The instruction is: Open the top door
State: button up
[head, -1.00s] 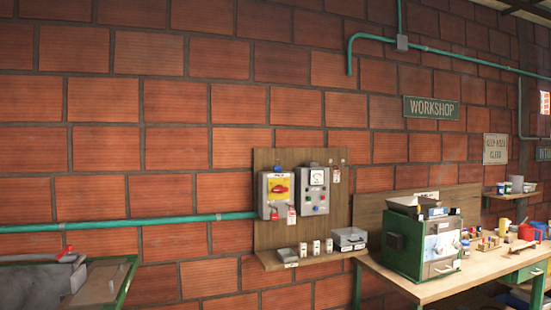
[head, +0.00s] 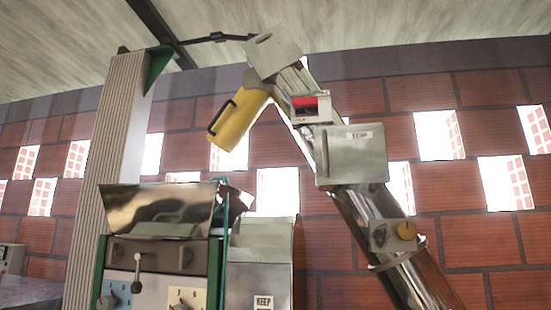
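The head view shows an inclined metal elevator tube (head: 375,230) rising from the lower right to a head at the top. Higher up is a tilted grey plate (head: 273,52) with a dark slot. A yellow cylinder (head: 237,120) with a black handle hangs from the elevator's head. My gripper is not in view.
A machine with a shiny metal hopper (head: 165,210) and a control panel with knobs (head: 150,290) stands at lower left. A ribbed column (head: 105,180) rises behind it. A grey bin (head: 260,260) with a sign stands beside it. The brick wall has bright openings.

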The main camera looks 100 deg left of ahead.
aim_at(344, 154)
jog(key=u, duration=2.4)
